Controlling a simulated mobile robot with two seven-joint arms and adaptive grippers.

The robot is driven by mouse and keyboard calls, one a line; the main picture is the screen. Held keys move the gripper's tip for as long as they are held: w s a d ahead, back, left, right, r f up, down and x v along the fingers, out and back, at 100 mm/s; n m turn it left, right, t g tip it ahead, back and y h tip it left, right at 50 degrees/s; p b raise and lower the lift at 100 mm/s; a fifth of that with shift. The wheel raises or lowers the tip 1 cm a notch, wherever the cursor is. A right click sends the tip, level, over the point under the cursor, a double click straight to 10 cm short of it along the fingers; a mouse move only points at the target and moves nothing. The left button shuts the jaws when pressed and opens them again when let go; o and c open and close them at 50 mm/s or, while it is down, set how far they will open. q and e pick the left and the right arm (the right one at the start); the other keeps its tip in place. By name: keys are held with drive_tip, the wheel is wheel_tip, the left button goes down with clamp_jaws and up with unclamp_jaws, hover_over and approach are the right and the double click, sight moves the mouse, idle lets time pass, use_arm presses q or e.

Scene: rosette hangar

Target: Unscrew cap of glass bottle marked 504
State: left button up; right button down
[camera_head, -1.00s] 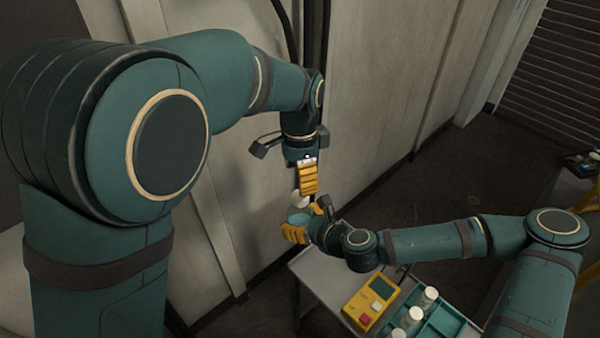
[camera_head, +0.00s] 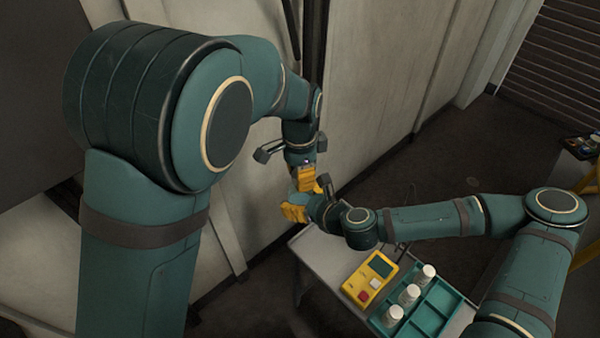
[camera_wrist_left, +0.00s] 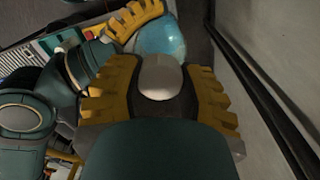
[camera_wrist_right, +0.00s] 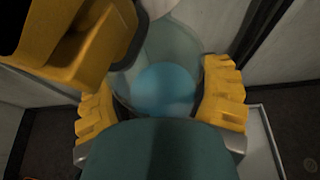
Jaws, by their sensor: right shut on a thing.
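My right gripper (camera_wrist_right: 160,98) is shut on a clear glass bottle (camera_wrist_right: 148,50) with blue contents, holding it in the air; the bottle also shows in the left wrist view (camera_wrist_left: 162,36). No number is readable on it. Its white cap (camera_wrist_left: 160,78) lies between the fingers of my left gripper (camera_wrist_left: 162,92), which stand apart on both sides of it with narrow dark gaps. In the head view my left gripper (camera_head: 306,180) is just above my right gripper (camera_head: 296,207), and the fingers hide the cap. A left finger crosses the upper left of the right wrist view.
A grey table (camera_head: 318,252) below carries a yellow device (camera_head: 370,278) with a screen and a teal tray (camera_head: 440,304) holding several white-capped bottles (camera_head: 409,294). A pale wall (camera_head: 385,60) stands close behind the grippers.

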use_arm(q)
clamp_jaws()
drive_tip(key=o, duration=0.8)
unclamp_jaws()
